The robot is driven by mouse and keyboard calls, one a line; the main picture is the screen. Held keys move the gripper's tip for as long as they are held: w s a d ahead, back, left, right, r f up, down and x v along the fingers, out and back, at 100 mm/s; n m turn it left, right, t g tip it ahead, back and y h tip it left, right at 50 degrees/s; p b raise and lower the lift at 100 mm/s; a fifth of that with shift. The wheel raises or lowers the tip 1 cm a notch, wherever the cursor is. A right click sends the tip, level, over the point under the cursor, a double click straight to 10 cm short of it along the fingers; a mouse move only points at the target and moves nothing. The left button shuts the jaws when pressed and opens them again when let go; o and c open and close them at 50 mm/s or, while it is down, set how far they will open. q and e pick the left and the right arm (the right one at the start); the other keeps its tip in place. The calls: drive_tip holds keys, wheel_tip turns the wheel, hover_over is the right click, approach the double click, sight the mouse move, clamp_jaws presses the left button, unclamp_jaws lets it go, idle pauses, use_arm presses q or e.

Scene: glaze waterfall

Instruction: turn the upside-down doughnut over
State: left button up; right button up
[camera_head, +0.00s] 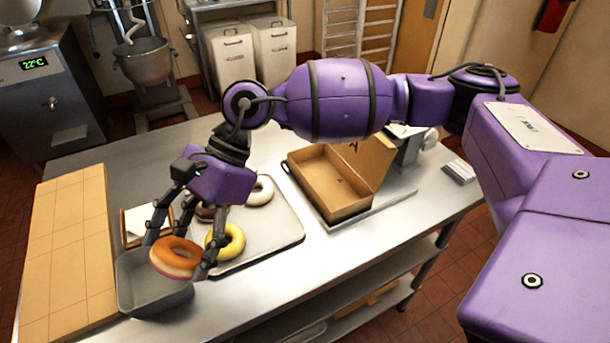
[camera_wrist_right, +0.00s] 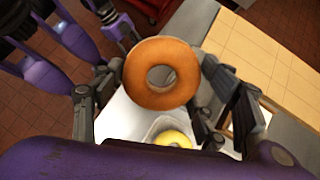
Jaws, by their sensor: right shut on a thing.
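The upside-down doughnut (camera_head: 175,258) shows its plain brown side on top and a pink glazed edge below. My right gripper (camera_head: 178,254) is shut on it, fingers on opposite sides, over a small grey tray (camera_head: 130,275). I cannot tell whether the doughnut touches the tray. In the right wrist view the doughnut (camera_wrist_right: 160,92) shows its bare brown face between the fingers. A yellow-glazed doughnut (camera_head: 230,243) lies just right of the gripper, a white one (camera_head: 260,191) farther back, and a dark one (camera_head: 205,212) is partly hidden by the gripper.
A flat metal tray (camera_head: 285,237) carries the other doughnuts. A wooden board (camera_head: 65,250) lies at the left, with a small wooden frame (camera_head: 130,238) beside the gripper. An open cardboard box (camera_head: 325,190) stands right of the metal tray. The table front is clear.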

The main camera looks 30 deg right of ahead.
sight(171, 239)
drive_tip(key=w+m+t+y, duration=0.1)
drive_tip(key=r+m+t, duration=0.1)
drive_tip(key=w+m+t+y, duration=0.1)
drive_tip(key=m, duration=0.1)
drive_tip(key=shift+w+d+r+y, duration=0.25)
drive_tip(key=shift+w+r+y, duration=0.05)
drive_tip(key=shift+r, duration=0.05)
drive_tip(key=shift+w+d+m+t+y, duration=0.7)
drive_tip(key=shift+w+d+m+t, duration=1.45)
drive_tip(key=shift+w+m+t, duration=1.15)
drive_tip(key=shift+w+d+f+m+t+h+p, duration=0.15)
drive_tip(key=shift+w+d+f+m+t+h, duration=0.6)
drive_tip(key=shift+d+f+m+t, duration=0.8)
drive_tip(key=shift+w+d+f+m+t+h+p, duration=0.2)
drive_tip(key=shift+w+d+f+m+t+h, duration=0.25)
drive_tip(key=shift+d+f+m+t+h, duration=1.1)
drive_tip(key=shift+w+d+f+m+t+h+p, duration=0.25)
drive_tip(key=shift+w+d+f+m+t, duration=0.4)
drive_tip(key=shift+d+f+t, duration=1.65)
drive_tip(key=shift+s+d+f+g+b, duration=0.15)
drive_tip(key=shift+f+g+b, duration=0.15)
drive_tip(key=shift+f, duration=0.3)
drive_tip(key=shift+d+f+g+b, duration=0.15)
drive_tip(key=shift+f+g+b, duration=0.1)
drive_tip(key=shift+f, duration=0.35)
drive_tip(key=shift+f+b, duration=0.35)
drive_tip(key=shift+f, duration=0.3)
use_arm(q)
drive_tip(key=shift+w, duration=0.35)
